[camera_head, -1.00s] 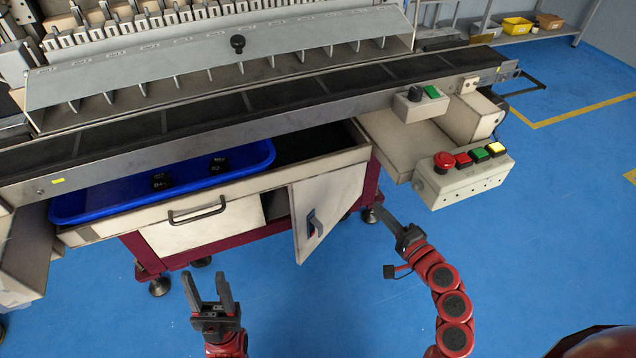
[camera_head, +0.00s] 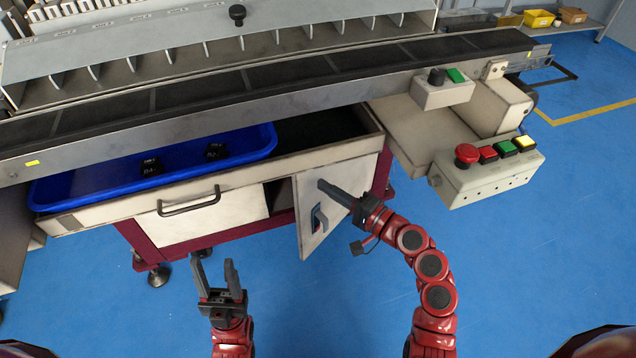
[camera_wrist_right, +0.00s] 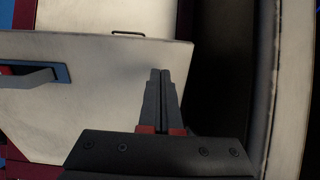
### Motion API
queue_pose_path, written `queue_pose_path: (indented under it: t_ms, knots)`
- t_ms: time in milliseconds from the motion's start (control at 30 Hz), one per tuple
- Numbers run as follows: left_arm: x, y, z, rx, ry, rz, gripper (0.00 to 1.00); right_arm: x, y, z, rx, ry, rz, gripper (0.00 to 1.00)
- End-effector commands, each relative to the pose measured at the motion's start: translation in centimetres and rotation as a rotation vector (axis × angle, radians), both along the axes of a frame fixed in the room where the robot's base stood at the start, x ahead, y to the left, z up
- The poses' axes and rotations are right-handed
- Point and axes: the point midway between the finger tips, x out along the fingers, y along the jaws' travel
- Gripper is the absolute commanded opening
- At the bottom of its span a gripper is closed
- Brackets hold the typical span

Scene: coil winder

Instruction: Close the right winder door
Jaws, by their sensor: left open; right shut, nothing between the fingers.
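The right winder door (camera_head: 337,205) is a cream panel under the drawer, standing ajar and swung out from the maroon frame. Its blue and grey handle (camera_head: 318,217) is on the panel's left part. My right gripper (camera_head: 322,186) is shut and empty, its fingertips in front of the upper part of the door; whether they touch it I cannot tell. In the right wrist view, the shut fingers (camera_wrist_right: 160,85) point at the door panel (camera_wrist_right: 95,85), with the handle (camera_wrist_right: 40,75) at left. My left gripper (camera_head: 215,270) is open and empty, low in front of the cabinet.
An open drawer (camera_head: 100,213) above the door holds a blue tray (camera_head: 110,178) with two black parts. A control box (camera_head: 485,180) with coloured buttons juts out at right. A conveyor (camera_head: 300,93) runs above. Blue floor lies clear in front.

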Motion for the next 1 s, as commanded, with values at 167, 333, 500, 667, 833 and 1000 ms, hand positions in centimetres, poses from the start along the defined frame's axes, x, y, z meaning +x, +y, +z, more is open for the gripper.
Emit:
queue_pose_path:
  t_ms: [167,333,500,667,833,1000]
  knots:
    - [0.0,0.0,-0.5,0.000,0.000,0.000,0.50,1.5,1.8,-0.3,-0.002,0.003,0.001,0.00]
    - [0.0,0.0,-0.5,0.000,0.000,0.000,0.50,2.1,2.4,-0.2,-0.002,0.003,0.001,0.00]
    - [0.0,0.0,-0.5,0.000,0.000,0.000,0.50,2.1,2.4,-0.1,-0.001,0.002,-0.001,0.00]
    - [0.0,0.0,-0.5,0.000,0.000,0.000,0.50,2.1,2.4,-0.1,-0.001,0.002,-0.002,0.00]
    - [0.0,0.0,0.1,0.000,0.000,0.000,0.50,2.6,3.1,0.2,0.001,0.002,-0.021,0.00]
    - [0.0,0.0,1.8,0.000,0.000,0.000,0.50,4.0,5.2,0.6,0.003,0.002,-0.085,0.00]
